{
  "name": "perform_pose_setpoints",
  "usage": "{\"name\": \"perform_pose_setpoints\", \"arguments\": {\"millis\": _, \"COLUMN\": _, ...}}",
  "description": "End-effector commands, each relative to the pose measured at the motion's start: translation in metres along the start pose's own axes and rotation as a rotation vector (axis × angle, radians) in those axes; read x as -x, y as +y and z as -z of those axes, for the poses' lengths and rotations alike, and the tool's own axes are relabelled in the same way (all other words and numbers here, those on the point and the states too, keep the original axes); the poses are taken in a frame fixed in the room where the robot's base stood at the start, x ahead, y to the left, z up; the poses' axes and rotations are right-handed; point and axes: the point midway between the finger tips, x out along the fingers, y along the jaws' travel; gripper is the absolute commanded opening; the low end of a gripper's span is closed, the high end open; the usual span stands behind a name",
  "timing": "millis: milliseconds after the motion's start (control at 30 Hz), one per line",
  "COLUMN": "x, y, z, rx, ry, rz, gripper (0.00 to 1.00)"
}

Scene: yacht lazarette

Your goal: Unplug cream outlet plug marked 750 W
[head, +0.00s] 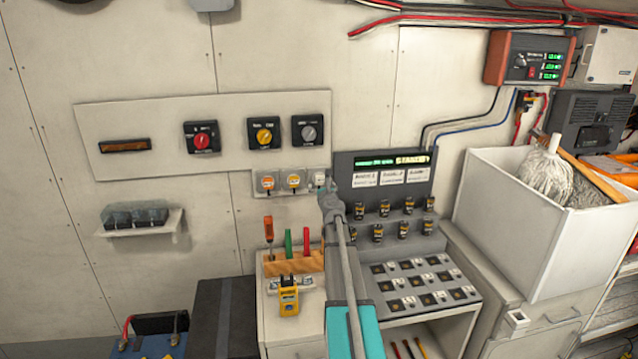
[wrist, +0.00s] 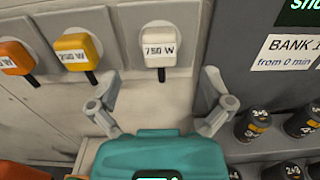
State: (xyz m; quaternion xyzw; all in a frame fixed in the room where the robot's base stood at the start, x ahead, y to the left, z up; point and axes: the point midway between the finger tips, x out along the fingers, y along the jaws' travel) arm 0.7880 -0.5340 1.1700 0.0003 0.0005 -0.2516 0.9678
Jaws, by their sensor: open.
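The cream plug marked 750 W (wrist: 159,43) sits in the outlet strip on the wall, with a short black cable hanging below it. In the head view the cream plug (head: 319,177) is the rightmost of three plugs. My gripper (wrist: 160,80) is open, its two fingers spread left and right just below the plug, and nothing is between them except the view of the cable end. In the head view my gripper (head: 329,193) is right below the plug and hides part of it. I cannot tell the gap in depth.
A yellow plug (wrist: 78,49) marked 250 W and an orange plug (wrist: 15,57) sit to the left. A grey panel with a display (head: 394,162) stands close on the right, with several black knobs (wrist: 257,120). A tool rack (head: 292,264) is below.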

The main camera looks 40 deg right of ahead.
Motion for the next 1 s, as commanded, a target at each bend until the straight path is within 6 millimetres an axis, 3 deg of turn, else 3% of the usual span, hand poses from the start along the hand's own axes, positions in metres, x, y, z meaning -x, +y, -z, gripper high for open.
{"name": "perform_pose_setpoints", "arguments": {"millis": 100, "x": -0.016, "y": 0.0, "z": 0.0, "rx": 0.0, "ry": 0.0, "rz": 0.0, "gripper": 1.0}}
{"name": "perform_pose_setpoints", "arguments": {"millis": 400, "x": -0.036, "y": 0.0, "z": 0.0, "rx": 0.001, "ry": -0.001, "rz": -0.001, "gripper": 1.0}}
{"name": "perform_pose_setpoints", "arguments": {"millis": 1000, "x": -0.04, "y": 0.0, "z": 0.0, "rx": 0.0, "ry": -0.001, "rz": -0.001, "gripper": 1.0}}
